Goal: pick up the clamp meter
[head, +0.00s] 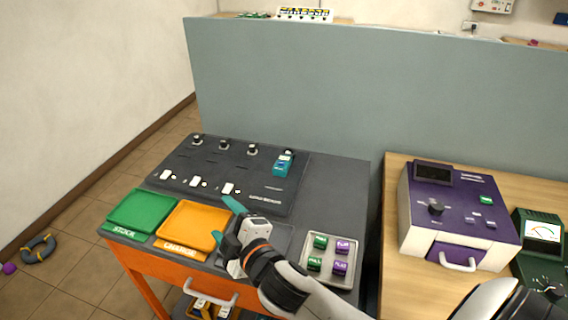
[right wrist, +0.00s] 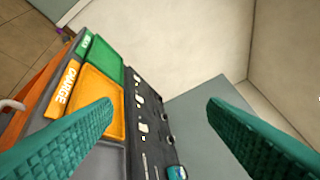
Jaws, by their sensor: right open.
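I cannot pick out a clamp meter for certain in either view. A dark green instrument with a needle dial (head: 541,232) stands at the right edge of the head view, partly cut off; no clamp jaw shows on it. My right gripper (head: 226,222) is open and empty over the front of the grey bench, beside the orange tray (head: 186,227). In the right wrist view its two teal fingers (right wrist: 160,110) are wide apart with nothing between them. My left gripper is not in view.
A green tray (head: 141,213) lies left of the orange one. A dark panel (head: 230,172) holds knobs and a teal block (head: 283,163). A metal tray (head: 331,277) holds several green and purple blocks. A purple-and-white device (head: 459,215) stands on the wooden bench. A blue-grey partition (head: 290,90) rises behind.

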